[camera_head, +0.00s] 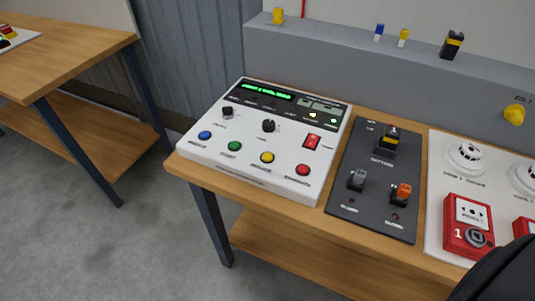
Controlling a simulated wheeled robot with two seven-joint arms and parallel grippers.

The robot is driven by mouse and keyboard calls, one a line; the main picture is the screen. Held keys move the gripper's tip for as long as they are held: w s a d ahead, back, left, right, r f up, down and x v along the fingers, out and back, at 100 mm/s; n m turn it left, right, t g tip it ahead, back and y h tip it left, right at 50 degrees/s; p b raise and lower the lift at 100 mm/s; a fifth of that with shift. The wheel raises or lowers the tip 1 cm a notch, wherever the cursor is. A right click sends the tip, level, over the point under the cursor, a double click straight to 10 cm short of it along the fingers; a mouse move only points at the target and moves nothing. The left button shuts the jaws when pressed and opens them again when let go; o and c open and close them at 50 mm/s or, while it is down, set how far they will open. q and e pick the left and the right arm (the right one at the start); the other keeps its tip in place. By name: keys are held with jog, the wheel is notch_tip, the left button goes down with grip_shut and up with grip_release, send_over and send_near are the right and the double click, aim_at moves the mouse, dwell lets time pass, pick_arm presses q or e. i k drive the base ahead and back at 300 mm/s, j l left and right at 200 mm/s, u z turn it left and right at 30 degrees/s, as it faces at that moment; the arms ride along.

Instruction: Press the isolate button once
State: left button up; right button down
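A white control panel (240,170) sits on the wooden bench at the middle of the head view. Along its front are a blue button (205,135), a green button (235,146), a yellow button (267,157) and a red button (303,170). The labels are too small to read, so I cannot tell which one is the isolate button. Neither of my grippers is in view.
Right of the panel are a dark plate (345,205) with several switches and a white board (435,185) with detectors and red call points. A grey ledge (350,55) runs behind. Another table (70,60) stands at left. A dark shape covers the lower right corner.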

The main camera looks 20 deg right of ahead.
aim_at(266, 156)
jog(key=i+j+z, duration=0.1)
jog(key=z, duration=0.3)
jog(key=i+j+z, duration=0.1)
jog(key=j+z, duration=0.5)
jog(key=z, duration=0.2)
jog(key=i, duration=0.05)
